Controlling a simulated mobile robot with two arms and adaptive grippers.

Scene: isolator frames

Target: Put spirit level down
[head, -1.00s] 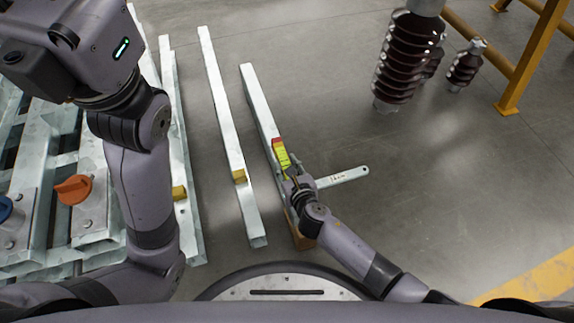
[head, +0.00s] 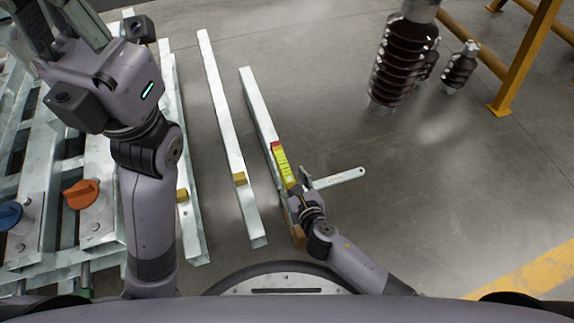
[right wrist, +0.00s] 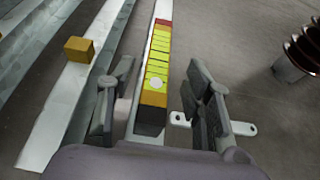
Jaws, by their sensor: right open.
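The spirit level (head: 282,167) is a yellow-green bar with a red far end and a dark near end. It lies lengthwise along the top of the right pale metal beam (head: 252,92), and shows in the right wrist view (right wrist: 156,68). My right gripper (head: 299,182) is open at the near part of the level. In the right wrist view its fingers (right wrist: 161,72) stand apart on either side, with gaps to the level. My left gripper (head: 60,22) is at the top left, cut off by the picture edge, so its jaw state is unclear.
A flat white strip with holes (head: 345,177) sticks out right of the beam. A second beam (head: 222,110) with a small yellow block (head: 240,179) lies to the left. A pale metal frame (head: 62,210) fills the left. Brown ribbed insulators (head: 400,62) stand back right; floor between is clear.

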